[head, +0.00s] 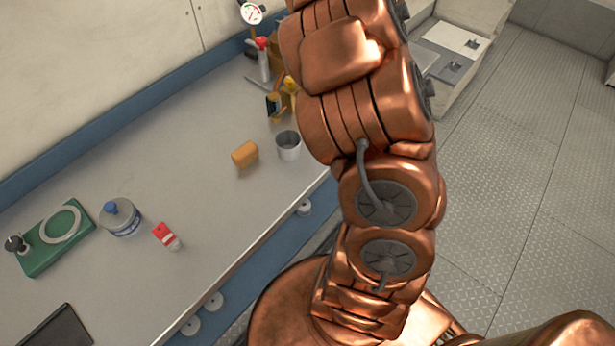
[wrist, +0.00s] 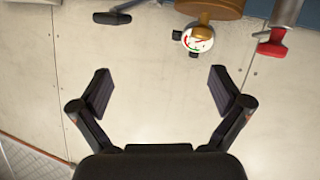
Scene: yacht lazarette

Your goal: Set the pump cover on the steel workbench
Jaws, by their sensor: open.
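The steel workbench (head: 190,205) has a long pale grey top with a blue edge and runs along the wall in the head view. I cannot make out a thing that is clearly the pump cover. My gripper (wrist: 160,88) is open and empty in the wrist view, with its two dark fingers wide apart in front of the pale wall. In the head view my copper arm rises past the top edge, so the gripper does not show there. The arm hides part of the bench's far end and the floor beside it.
On the bench stand a green board with a ring (head: 40,262), a blue-capped jar (head: 122,222), a red-and-white item (head: 166,236), an orange block (head: 245,153) and a grey cup (head: 288,150). A gauge (wrist: 198,40) is near the wall. Bare bench top lies between them.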

